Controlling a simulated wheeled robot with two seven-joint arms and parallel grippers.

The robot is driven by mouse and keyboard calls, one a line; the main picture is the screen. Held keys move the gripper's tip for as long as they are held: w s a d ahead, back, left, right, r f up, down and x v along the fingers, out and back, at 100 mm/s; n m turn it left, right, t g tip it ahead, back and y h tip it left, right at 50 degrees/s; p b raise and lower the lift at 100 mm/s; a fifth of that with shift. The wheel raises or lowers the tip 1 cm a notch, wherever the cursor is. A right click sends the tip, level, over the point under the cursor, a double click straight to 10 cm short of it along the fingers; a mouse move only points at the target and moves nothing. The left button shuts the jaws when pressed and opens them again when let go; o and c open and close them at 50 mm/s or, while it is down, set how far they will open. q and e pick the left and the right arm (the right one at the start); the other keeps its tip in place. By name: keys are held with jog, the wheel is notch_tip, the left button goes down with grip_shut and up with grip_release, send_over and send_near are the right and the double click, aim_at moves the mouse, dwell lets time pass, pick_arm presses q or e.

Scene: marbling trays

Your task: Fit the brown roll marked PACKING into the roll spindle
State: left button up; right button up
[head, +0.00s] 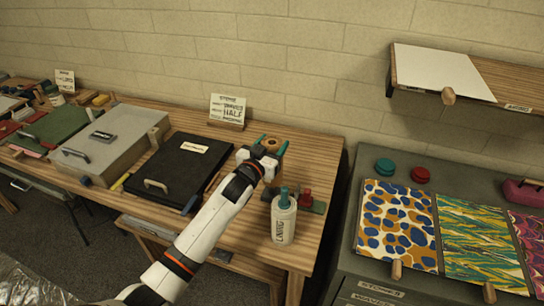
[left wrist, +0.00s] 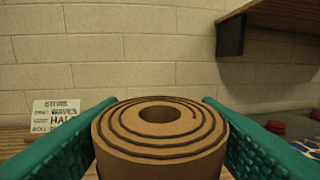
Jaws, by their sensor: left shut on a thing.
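My left gripper (head: 270,147) is over the back right of the wooden table, its teal fingers shut on a brown roll (head: 269,146). In the left wrist view the brown roll (left wrist: 160,150) stands upright between the two teal fingers (left wrist: 160,110), its spiral end and round hole facing up. The PACKING mark does not show. I cannot make out the roll spindle for certain in either view. My right gripper is not in view.
A white bottle (head: 284,220) stands near the table's right front, by a low green base with a red part (head: 306,199). A black case (head: 170,172) and a grey box (head: 98,143) lie left. A lettered card (head: 227,110) stands behind. A wall shelf (head: 510,82) is at right.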

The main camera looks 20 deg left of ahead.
pick_arm(q)
jog(key=shift+f+b, duration=2.15)
jog(key=shift+f, duration=0.8)
jog(key=o, duration=1.4)
jog(key=s+a+b, duration=0.1)
jog(key=s+a, duration=0.1)
jog(key=s, duration=1)
jog(key=shift+b, duration=0.3)
